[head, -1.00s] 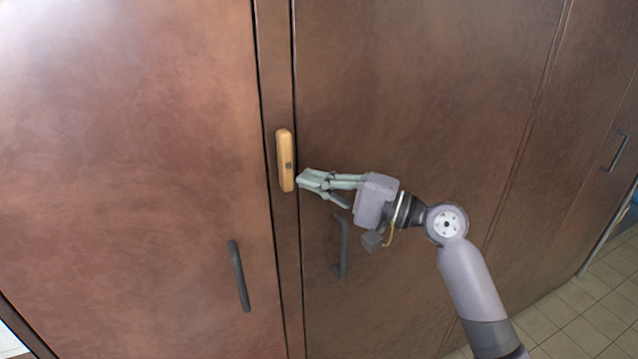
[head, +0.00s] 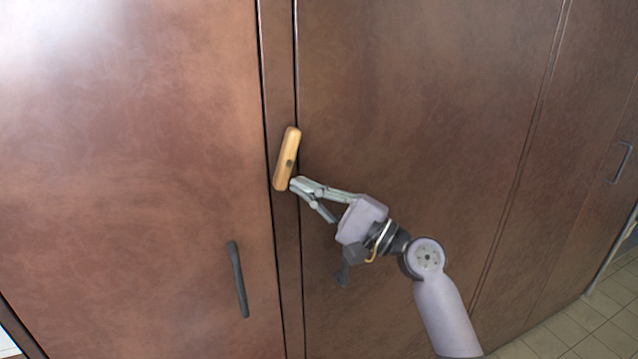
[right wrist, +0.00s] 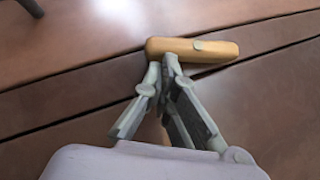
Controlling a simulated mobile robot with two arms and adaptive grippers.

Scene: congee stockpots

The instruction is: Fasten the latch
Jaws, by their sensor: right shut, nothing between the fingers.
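The latch is a light wooden bar (head: 288,157) on the narrow upright strip between two brown cabinet doors. It is tilted a little, its top leaning right and its lower end left, with a dark pivot near its middle. My right gripper (head: 296,184) is shut and empty, its fingertips at the right side of the bar's lower end. In the right wrist view the fingertips (right wrist: 166,72) are close against one end of the wooden bar (right wrist: 215,49); they look to be touching it. My left gripper is not in view.
The left door (head: 130,180) has a dark handle (head: 238,280). The right door (head: 420,110) has a handle partly hidden behind my right gripper. Another handle (head: 620,162) is at the far right. Tiled floor (head: 570,330) shows at lower right.

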